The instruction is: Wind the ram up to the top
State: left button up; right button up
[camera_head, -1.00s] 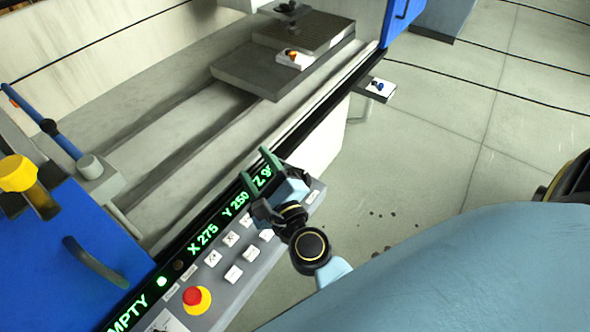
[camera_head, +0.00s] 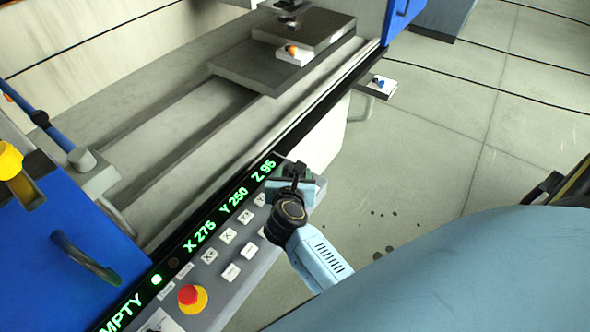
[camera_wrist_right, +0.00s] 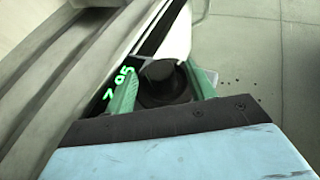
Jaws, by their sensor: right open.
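The control panel (camera_head: 232,285) has white keys, such as X+ and X-, and a red stop button (camera_head: 188,295) on a yellow base. Its green display (camera_head: 231,208) reads X 275, Y 250, Z 95. My right gripper (camera_head: 291,174) is over the panel's far right end and covers some keys. In the right wrist view its green fingers (camera_wrist_right: 163,85) are open, with a dark round knob (camera_wrist_right: 163,80) between them; I cannot tell whether they touch it. The ram is not clearly identifiable; a dark part (camera_head: 287,6) shows at the top edge. My left gripper is not in view.
A machine tank with a dark stepped block (camera_head: 268,72) lies behind the panel. A blue door with a handle (camera_head: 85,258) is at left. A small side shelf (camera_head: 377,87) sticks out at right. The floor (camera_head: 440,170) there is open.

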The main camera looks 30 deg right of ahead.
jog(key=b+x, duration=0.1)
jog(key=x, duration=0.4)
jog(key=shift+b, duration=0.4)
jog(key=shift+r, duration=0.1)
jog(key=c, duration=1)
